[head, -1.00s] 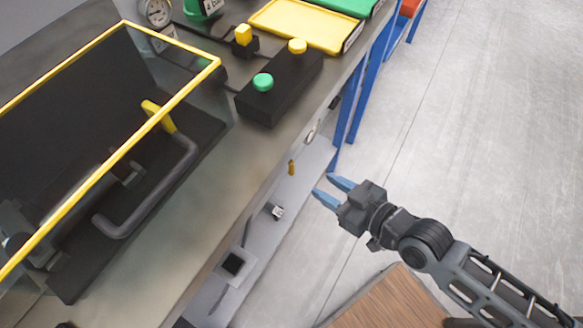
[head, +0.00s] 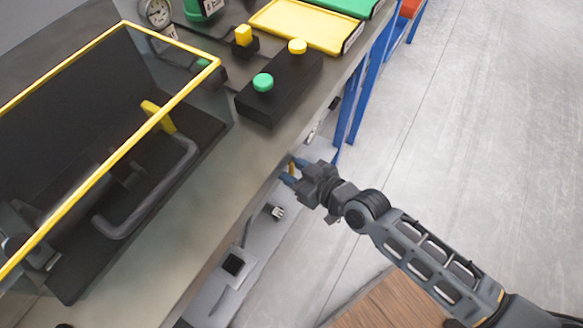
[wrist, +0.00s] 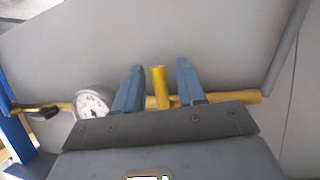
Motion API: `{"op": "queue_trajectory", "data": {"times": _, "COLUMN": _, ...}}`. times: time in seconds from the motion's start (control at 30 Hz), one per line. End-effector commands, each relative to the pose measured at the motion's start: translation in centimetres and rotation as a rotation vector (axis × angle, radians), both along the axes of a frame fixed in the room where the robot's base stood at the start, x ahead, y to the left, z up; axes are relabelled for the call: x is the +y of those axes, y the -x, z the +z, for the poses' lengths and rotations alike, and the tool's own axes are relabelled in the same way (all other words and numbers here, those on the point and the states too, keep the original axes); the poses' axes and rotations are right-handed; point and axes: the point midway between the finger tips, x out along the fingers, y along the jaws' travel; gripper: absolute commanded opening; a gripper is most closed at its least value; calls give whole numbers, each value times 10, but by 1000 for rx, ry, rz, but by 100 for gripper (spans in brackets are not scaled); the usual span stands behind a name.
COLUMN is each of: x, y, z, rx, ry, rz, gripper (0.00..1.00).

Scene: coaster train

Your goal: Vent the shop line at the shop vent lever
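A small yellow lever (wrist: 158,82) stands up from a yellow pipe (wrist: 238,97) in the wrist view; no label shows on it. In the head view the lever (head: 291,168) is a small yellow piece below the bench edge. My gripper (head: 293,171) is at the lever. In the wrist view my gripper (wrist: 158,78) is open, one blue finger on each side of the lever, with a visible gap on both sides. Its lower end is partly hidden by the gripper body.
A round gauge (wrist: 93,102) sits on the pipe left of the fingers. The bench (head: 215,180) overhangs above, carrying a black button box (head: 280,87) and a yellow-framed guard (head: 95,180). Blue legs (head: 362,95) stand beyond. Open floor (head: 480,130) lies to the right.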

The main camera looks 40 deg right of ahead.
Motion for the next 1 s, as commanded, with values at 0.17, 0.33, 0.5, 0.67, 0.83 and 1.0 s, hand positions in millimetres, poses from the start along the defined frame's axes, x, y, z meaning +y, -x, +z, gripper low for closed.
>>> {"op": "queue_trajectory", "data": {"times": 0.17, "x": 0, "y": 0, "z": 0, "rx": 0, "ry": 0, "rz": 0, "gripper": 40}}
{"op": "queue_trajectory", "data": {"times": 0.33, "x": 0, "y": 0, "z": 0, "rx": 0, "ry": 0, "rz": 0, "gripper": 28}}
{"op": "queue_trajectory", "data": {"times": 0.5, "x": 0, "y": 0, "z": 0, "rx": 0, "ry": 0, "rz": 0, "gripper": 12}}
{"op": "queue_trajectory", "data": {"times": 0.67, "x": 0, "y": 0, "z": 0, "rx": -1, "ry": 0, "rz": 0, "gripper": 0}}
{"op": "queue_trajectory", "data": {"times": 0.83, "x": 0, "y": 0, "z": 0, "rx": 0, "ry": -1, "rz": 0, "gripper": 0}}
{"op": "queue_trajectory", "data": {"times": 1.0, "x": 1, "y": 0, "z": -1, "rx": 9, "ry": -24, "rz": 0, "gripper": 0}}
